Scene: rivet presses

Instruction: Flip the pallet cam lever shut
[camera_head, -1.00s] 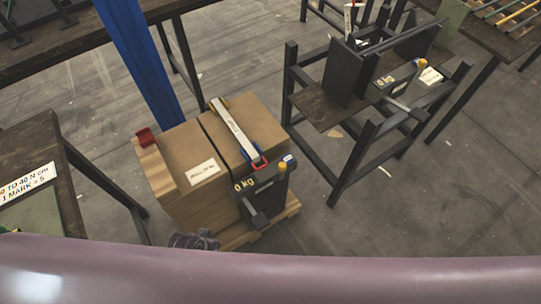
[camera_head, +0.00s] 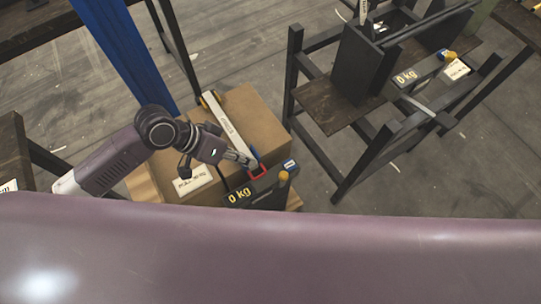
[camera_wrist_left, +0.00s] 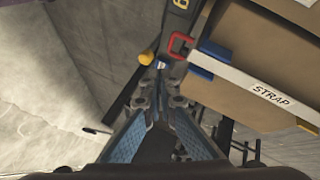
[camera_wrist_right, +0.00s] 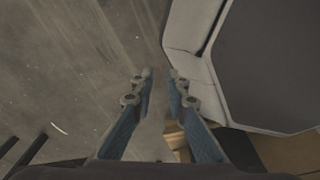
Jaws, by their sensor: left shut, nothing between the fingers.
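The strap (camera_head: 226,118) runs over the cardboard boxes (camera_head: 262,130) on the pallet, and its label reads STRAP in the left wrist view (camera_wrist_left: 272,94). At its near end is a red loop-shaped lever (camera_head: 257,173) beside a dark box marked 0 kg (camera_head: 238,196). The red lever also shows in the left wrist view (camera_wrist_left: 180,46), between the dark box and blue parts (camera_wrist_left: 214,50). My left gripper (camera_head: 249,163) is shut and empty, right by the red lever; contact cannot be told. My right gripper (camera_wrist_right: 160,73) is open and empty, seen only in its wrist view.
A blue post (camera_head: 125,55) stands behind the boxes. A dark rack (camera_head: 365,75) with another 0 kg unit (camera_head: 405,76) stands to the right. A table (camera_head: 14,150) is at the left edge. Bare floor (camera_head: 460,165) lies at the right.

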